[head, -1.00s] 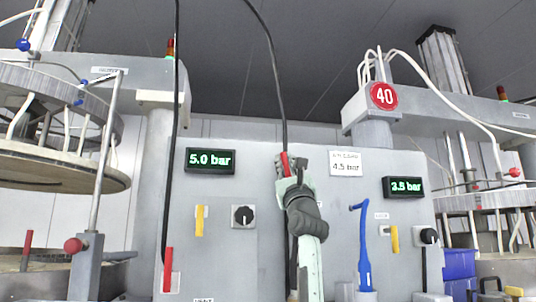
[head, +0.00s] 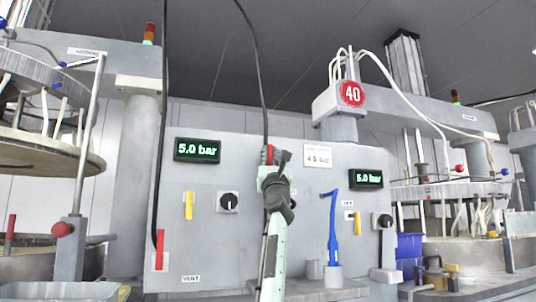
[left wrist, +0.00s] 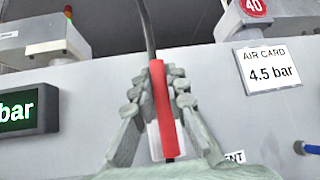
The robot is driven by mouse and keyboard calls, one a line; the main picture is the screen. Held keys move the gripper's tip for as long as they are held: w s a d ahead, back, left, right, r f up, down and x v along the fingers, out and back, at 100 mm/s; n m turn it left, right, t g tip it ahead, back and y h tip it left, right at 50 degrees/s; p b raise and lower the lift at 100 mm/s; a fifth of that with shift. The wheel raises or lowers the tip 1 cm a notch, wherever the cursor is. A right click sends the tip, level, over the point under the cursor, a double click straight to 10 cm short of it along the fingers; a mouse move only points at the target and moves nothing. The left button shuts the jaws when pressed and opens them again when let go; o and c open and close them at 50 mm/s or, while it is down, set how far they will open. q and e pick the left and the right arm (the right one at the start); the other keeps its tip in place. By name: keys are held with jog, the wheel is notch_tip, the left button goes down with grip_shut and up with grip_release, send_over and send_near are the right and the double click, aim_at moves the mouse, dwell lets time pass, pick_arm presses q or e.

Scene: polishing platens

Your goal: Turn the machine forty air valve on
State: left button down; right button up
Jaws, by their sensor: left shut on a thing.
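The red 40 sign (head: 352,93) marks the machine at the right. A slim red handle (left wrist: 161,108) stands upright on a pale plate on the grey wall panel. A black hose rises from its top. My left gripper (left wrist: 157,92) is shut around this handle, with a finger on each side. In the head view my left gripper (head: 272,172) comes up from below and hides most of the handle; a little red shows at its top. The frames do not show which fitting is labelled as the air valve. My right gripper is not in view.
A card (left wrist: 270,66) reads AIR CARD 4.5 bar. The left display (head: 197,150) reads 5.0 bar; the right display (head: 366,179) seems to read 5.0 bar. Another red handle (head: 160,248), yellow levers (head: 188,205), black knobs (head: 228,202) and a blue tool (head: 332,230) are nearby.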

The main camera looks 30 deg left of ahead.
pick_arm(q)
jog(key=shift+w+f, duration=0.1)
jog(key=c, duration=1.5)
grip_release()
jog(key=shift+d, duration=0.1)
jog(key=shift+s+d+f, duration=0.35)
jog(key=shift+f, duration=0.1)
jog(key=v, duration=1)
jog(key=shift+s+f, duration=0.2)
jog(key=shift+d, duration=0.1)
